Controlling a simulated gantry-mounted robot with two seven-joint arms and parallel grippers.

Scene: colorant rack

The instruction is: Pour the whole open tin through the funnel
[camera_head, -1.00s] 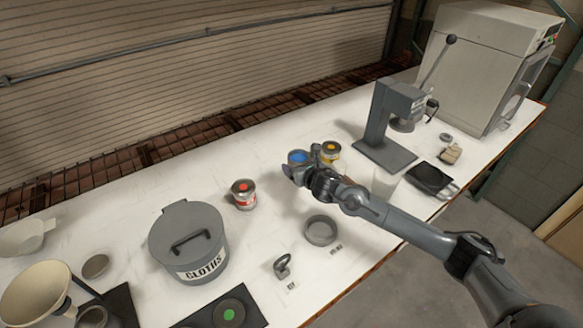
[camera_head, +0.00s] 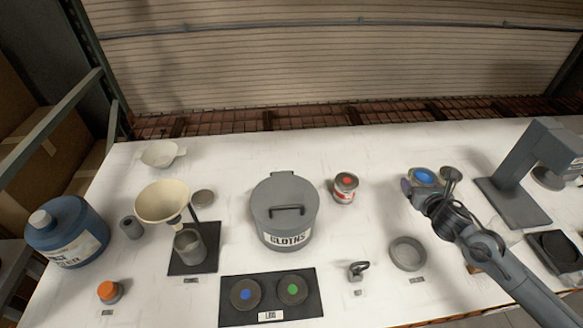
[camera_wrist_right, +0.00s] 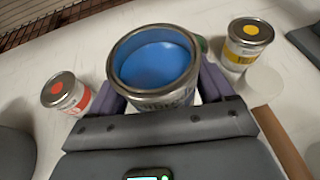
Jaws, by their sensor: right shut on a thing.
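My right gripper (camera_head: 420,184) is shut on the open tin (camera_head: 424,176), which holds blue colorant. In the right wrist view the tin (camera_wrist_right: 155,62) sits upright between the fingers, blue liquid inside; whether it touches the table is unclear. The cream funnel (camera_head: 163,203) is at the left in the head view, on a stand with a dark base (camera_head: 180,267). A grey cup (camera_head: 189,246) stands on that base, just below and right of the funnel's bowl. The funnel is far left of the held tin. My left gripper is not in view.
The grey CLOTHS bin (camera_head: 284,220) and a red-dot tin (camera_head: 345,187) stand between tin and funnel. A lids mat (camera_head: 268,312), grey dish (camera_head: 407,252) and blue jug (camera_head: 66,232) are nearby. A yellow-dot tin (camera_wrist_right: 246,45) is behind right. A press (camera_head: 520,180) stands right.

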